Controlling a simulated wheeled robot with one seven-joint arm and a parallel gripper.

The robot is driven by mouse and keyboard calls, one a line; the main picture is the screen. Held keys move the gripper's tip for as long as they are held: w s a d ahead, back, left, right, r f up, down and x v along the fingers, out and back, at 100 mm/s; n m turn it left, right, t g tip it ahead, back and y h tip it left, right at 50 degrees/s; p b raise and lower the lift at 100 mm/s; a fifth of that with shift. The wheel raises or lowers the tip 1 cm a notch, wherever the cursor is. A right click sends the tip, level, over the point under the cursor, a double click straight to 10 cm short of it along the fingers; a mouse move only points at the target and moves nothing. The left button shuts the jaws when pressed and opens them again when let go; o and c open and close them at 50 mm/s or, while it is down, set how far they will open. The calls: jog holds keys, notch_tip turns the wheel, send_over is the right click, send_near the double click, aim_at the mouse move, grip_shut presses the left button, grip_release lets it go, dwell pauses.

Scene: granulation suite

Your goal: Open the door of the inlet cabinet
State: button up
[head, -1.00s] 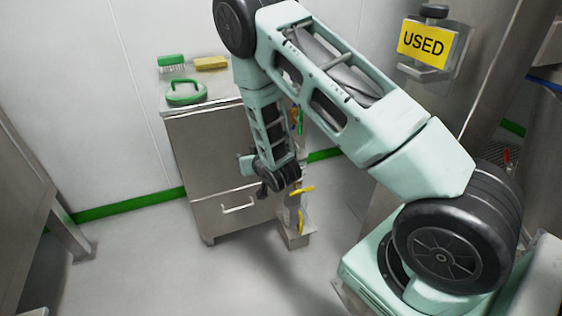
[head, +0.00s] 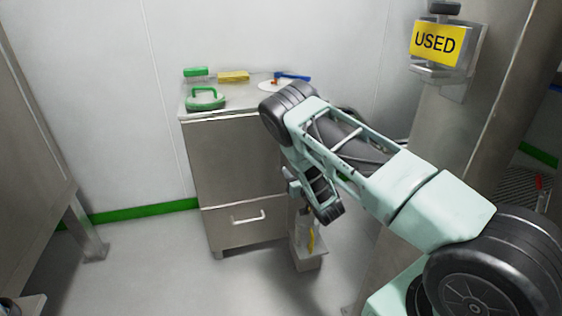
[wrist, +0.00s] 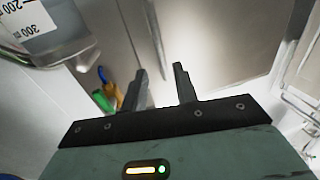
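A stainless steel cabinet (head: 235,165) stands against the back wall in the head view, with a plain upper front and a lower drawer front with a pale bar handle (head: 248,217). No label shows on it, so I cannot tell whether it is the inlet cabinet. Its front looks closed. My arm covers its right edge. My gripper (wrist: 160,72) is open and empty in the wrist view, its two dark fingers apart in front of a smooth metal surface (wrist: 220,40).
A green brush (head: 206,100), a yellow sponge (head: 233,77) and a blue-handled tool (head: 292,76) lie on the cabinet top. A small bin (head: 308,262) stands beside it. A steel column bears a USED sign (head: 435,43). A graduated container (wrist: 45,35) is close in the wrist view.

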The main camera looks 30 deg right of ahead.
aim_at(281, 160)
jog(key=w, duration=0.6)
jog(key=w+b, duration=0.1)
jog(key=w, duration=0.1)
jog(key=shift+w+d, duration=0.35)
jog(key=shift+w, duration=0.05)
grip_shut()
